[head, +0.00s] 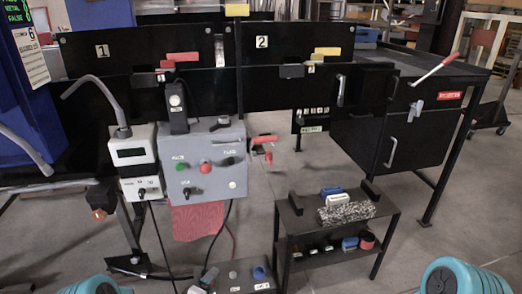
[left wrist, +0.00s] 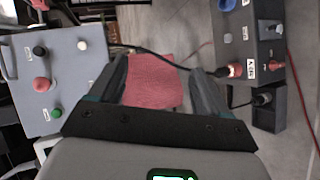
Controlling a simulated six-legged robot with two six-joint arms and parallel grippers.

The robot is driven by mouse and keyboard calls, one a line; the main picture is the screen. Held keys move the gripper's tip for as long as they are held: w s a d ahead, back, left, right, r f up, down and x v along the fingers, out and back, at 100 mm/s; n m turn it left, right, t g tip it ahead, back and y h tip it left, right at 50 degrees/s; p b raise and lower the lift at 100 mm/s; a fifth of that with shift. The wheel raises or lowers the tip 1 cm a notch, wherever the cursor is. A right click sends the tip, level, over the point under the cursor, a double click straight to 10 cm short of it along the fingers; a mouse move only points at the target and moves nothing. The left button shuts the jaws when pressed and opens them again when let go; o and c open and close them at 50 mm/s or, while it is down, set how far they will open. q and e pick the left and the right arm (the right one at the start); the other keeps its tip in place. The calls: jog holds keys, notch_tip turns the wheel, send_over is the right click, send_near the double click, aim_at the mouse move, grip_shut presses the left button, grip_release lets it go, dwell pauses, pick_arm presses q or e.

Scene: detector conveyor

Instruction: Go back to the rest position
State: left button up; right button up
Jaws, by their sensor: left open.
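My left gripper (left wrist: 160,68) is open in the left wrist view, with its two dark fingers apart. A red cloth (left wrist: 152,82) shows between and beyond the fingers; the jaws are not closed on it. In the head view the red cloth (head: 197,221) hangs below a grey control box (head: 213,150), with no gripper fingers near it. Teal parts of my own arms show at the bottom left and bottom right edges of the head view. The fingers of my right gripper are not visible.
A low black rack (head: 333,228) with several small items stands on the floor at centre right. A dark box with knobs (head: 242,278) is at bottom centre. A black cabinet (head: 412,135) stands at right. Cables hang below the control box. Floor is clear right of the rack.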

pick_arm(q)
jog(key=s+d+r+m+g+p, duration=0.2)
jog(key=s+r+g+p, duration=0.1)
jog(key=s+r, duration=0.35)
jog(key=s+d+f+m+g, duration=0.1)
jog(key=s+m+g, duration=0.3)
jog(key=s, duration=0.9)
jog(key=s+d+f+m+g, duration=0.1)
jog(key=s+m+g, duration=0.3)
jog(key=s, duration=0.9)
jog(key=shift+s+d+f+g+p, duration=0.15)
jog(key=shift+s+f+g+p, duration=0.2)
jog(key=shift+f+g, duration=0.35)
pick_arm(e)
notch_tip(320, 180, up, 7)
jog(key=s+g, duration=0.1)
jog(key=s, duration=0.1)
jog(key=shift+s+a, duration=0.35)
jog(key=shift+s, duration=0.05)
pick_arm(q)
jog(key=shift+r, duration=0.1)
